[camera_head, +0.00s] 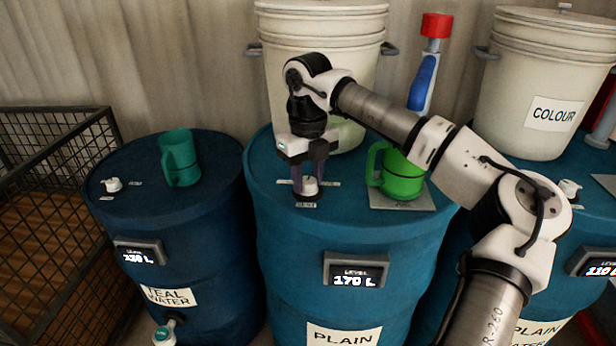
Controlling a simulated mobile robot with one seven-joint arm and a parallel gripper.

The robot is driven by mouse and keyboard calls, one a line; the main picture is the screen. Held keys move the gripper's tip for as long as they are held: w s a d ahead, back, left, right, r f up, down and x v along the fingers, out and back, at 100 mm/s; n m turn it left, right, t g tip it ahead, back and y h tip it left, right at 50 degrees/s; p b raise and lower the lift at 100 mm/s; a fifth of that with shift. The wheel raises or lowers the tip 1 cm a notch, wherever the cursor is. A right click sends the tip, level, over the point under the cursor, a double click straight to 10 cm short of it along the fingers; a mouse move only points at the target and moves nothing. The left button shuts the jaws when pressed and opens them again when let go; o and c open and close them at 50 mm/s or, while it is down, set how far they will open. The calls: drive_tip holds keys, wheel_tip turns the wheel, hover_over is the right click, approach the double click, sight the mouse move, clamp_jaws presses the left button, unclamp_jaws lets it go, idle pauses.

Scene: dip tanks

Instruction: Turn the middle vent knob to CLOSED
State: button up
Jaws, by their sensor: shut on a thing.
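The middle vent knob (309,186) is a small white knob on top of the middle blue drum (290,222), which reads LEVEL 170 L. My gripper (308,180) points down over it, with its fingers shut on the knob from both sides. Small labels lie around the knob, too small to read. Part of the knob is hidden by the fingers, so its pointing direction is not clear.
A green mug (400,176) stands on a plate right of the knob, with a blue-and-red bottle (424,75) behind. A white bucket (280,60) stands behind my gripper. The left drum (210,215) holds a teal mug (180,158) and another white knob (113,185).

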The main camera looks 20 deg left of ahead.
sight(308, 180)
drive_tip(key=n, duration=0.5)
drive_tip(key=shift+r+n, duration=0.15)
drive_tip(key=shift+n, duration=0.15)
drive_tip(key=shift+n+p, duration=0.35)
drive_tip(key=shift+n, duration=1.85)
drive_tip(key=o, duration=1)
wheel_tip(308, 180, up, 14)
drive_tip(key=b, duration=0.1)
